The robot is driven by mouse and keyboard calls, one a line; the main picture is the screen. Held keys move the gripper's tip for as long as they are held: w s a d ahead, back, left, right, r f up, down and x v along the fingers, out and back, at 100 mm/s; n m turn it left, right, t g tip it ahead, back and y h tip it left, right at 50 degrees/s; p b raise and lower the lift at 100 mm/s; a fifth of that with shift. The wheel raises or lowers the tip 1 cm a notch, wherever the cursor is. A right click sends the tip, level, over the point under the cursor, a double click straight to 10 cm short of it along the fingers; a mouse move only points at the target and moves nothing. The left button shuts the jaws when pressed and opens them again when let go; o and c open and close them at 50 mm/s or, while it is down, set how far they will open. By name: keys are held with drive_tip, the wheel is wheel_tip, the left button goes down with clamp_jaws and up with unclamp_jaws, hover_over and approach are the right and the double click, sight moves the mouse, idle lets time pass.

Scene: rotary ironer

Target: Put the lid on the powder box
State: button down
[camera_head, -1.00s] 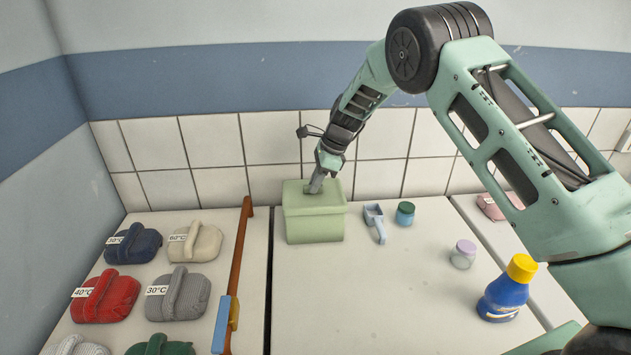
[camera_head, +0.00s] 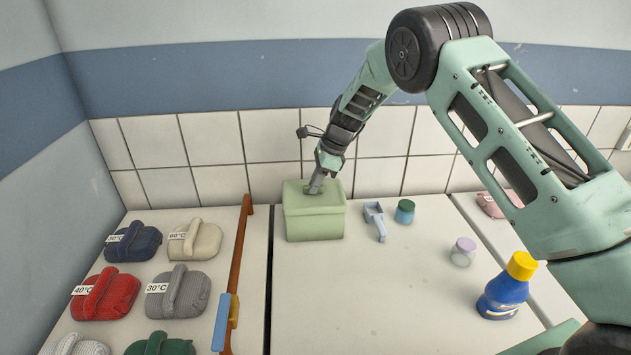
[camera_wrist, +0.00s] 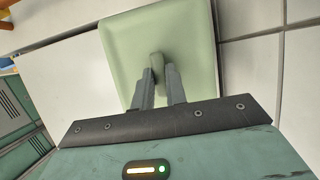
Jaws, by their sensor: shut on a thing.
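The pale green powder box (camera_head: 315,224) stands upright on the white worktop near the tiled wall. Its pale green lid (camera_head: 293,188) sits over the top of the box and looks level. The lid (camera_wrist: 120,50) fills the upper middle of the wrist view and hides the box beneath it. My gripper (camera_head: 314,188) is above the lid, pointing down. In the wrist view, my gripper (camera_wrist: 158,72) is shut on the lid's small knob. Whether the lid rests fully on the rim cannot be told for certain.
A blue-grey scoop (camera_head: 375,220) and a teal-lidded jar (camera_head: 405,211) stand right of the box. A purple-lidded jar (camera_head: 463,252) and a blue bottle (camera_head: 505,290) are farther right. Labelled cloth bundles (camera_head: 105,295) and a brown stick (camera_head: 240,250) lie left. The front middle worktop is clear.

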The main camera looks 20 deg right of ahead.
drive_tip(key=c, duration=0.9)
unclamp_jaws()
drive_tip(key=shift+o, duration=0.2)
drive_tip(key=shift+r, duration=0.1)
drive_tip(key=shift+r+p, duration=2.65)
drive_tip(key=shift+r, duration=0.8)
clamp_jaws()
drive_tip(key=shift+f, duration=0.35)
